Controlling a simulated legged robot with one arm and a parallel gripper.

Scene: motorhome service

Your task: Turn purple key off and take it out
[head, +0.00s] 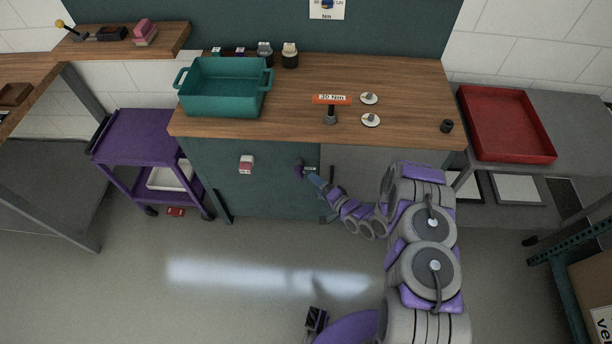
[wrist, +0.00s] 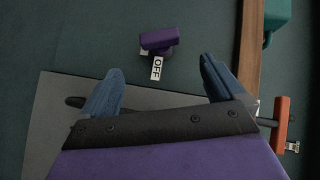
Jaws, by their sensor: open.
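The purple key (head: 298,168) sits at the dark teal front panel of the workbench, below the tabletop. In the wrist view the purple key (wrist: 159,38) stands out from the panel, with a white OFF label (wrist: 157,68) beside it. My gripper (head: 313,180) is close to the key, on its right in the head view. In the wrist view my gripper (wrist: 162,65) has its two blue fingers spread wide and empty. The key is beyond the fingertips, roughly centred between them, and not visibly touched. How the key is seated is hidden.
A red-and-white block (head: 246,164) is on the panel left of the key. The wooden tabletop (head: 390,85) above holds a teal bin (head: 222,91) and an orange-labelled tool (head: 331,101). A purple cart (head: 139,133) stands left. The floor in front is mostly clear.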

